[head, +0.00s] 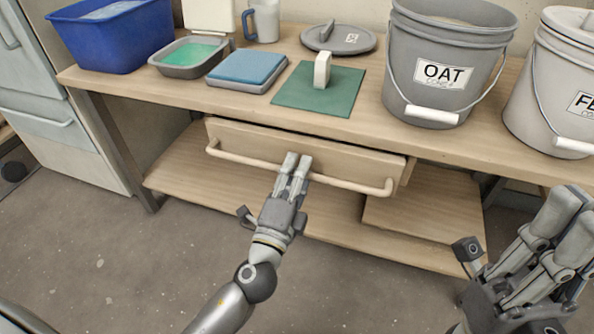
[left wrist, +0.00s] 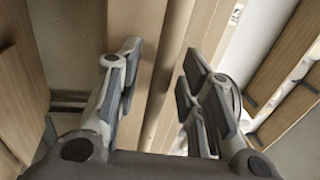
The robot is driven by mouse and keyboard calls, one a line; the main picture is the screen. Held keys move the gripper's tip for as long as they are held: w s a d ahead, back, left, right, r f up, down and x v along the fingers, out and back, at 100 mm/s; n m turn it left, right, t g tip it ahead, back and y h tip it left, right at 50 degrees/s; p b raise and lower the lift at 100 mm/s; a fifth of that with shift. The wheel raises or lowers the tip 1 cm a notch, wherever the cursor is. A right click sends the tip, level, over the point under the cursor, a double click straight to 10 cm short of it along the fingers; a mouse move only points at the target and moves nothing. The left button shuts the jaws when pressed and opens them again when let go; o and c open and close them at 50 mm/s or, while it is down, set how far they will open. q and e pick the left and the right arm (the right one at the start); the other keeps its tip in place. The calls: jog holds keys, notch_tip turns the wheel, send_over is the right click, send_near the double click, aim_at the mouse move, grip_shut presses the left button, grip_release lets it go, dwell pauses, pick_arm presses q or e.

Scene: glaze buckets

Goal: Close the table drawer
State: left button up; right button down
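The table drawer (head: 330,152) under the wooden worktop stands partly pulled out, its front forward of the frame and a bit of its side showing at the right. A long pale bar handle (head: 240,157) runs across its front. My left gripper (head: 292,165) is at the middle of this handle. In the left wrist view, the handle bar (left wrist: 172,75) passes between the left gripper's two spread fingers (left wrist: 160,90); contact is not clear. My right gripper (head: 572,215) is at the lower right, away from the drawer, and its finger gap cannot be made out.
The worktop (head: 180,90) holds a blue tub (head: 115,38), a grey tray (head: 188,70), a green mat (head: 300,98), an OAT bucket (head: 400,60) and another bucket (head: 545,80). A lower shelf (head: 190,170) lies beneath. The floor in front is clear.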

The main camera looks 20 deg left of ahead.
pick_arm(q)
grip_shut()
jog(key=w, duration=0.4)
jog(key=shift+d, duration=0.1)
jog(key=shift+w, duration=0.1)
jog(key=shift+r, duration=0.1)
